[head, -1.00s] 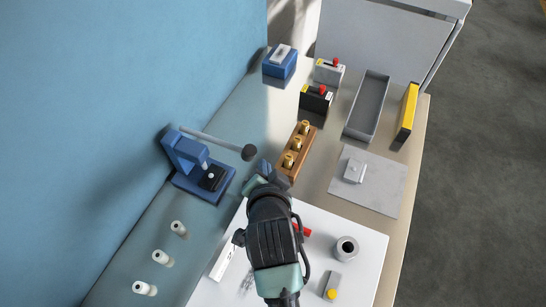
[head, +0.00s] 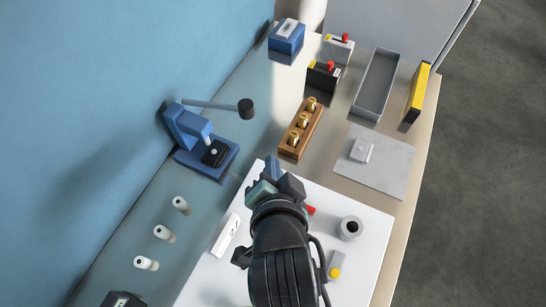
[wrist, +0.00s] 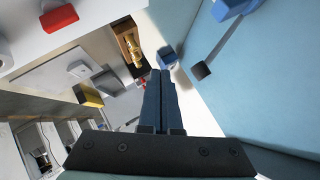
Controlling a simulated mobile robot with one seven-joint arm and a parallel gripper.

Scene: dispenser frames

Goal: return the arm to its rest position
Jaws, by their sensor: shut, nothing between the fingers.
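My gripper (head: 272,178) is over the far left part of the white board (head: 356,208) in the head view. Its two fingers lie together with nothing between them. It also shows in the wrist view (wrist: 160,80), the blue fingers pointing up the picture, shut. My black wrist and forearm hide part of the board and part of a red object (head: 311,210) beside them.
A blue lever press (head: 205,150) stands left of my gripper. A wooden block (head: 291,145) with brass pieces is beyond it. A grey plate (head: 385,178), grey tray (head: 358,104) and yellow-faced box (head: 417,92) are at right.

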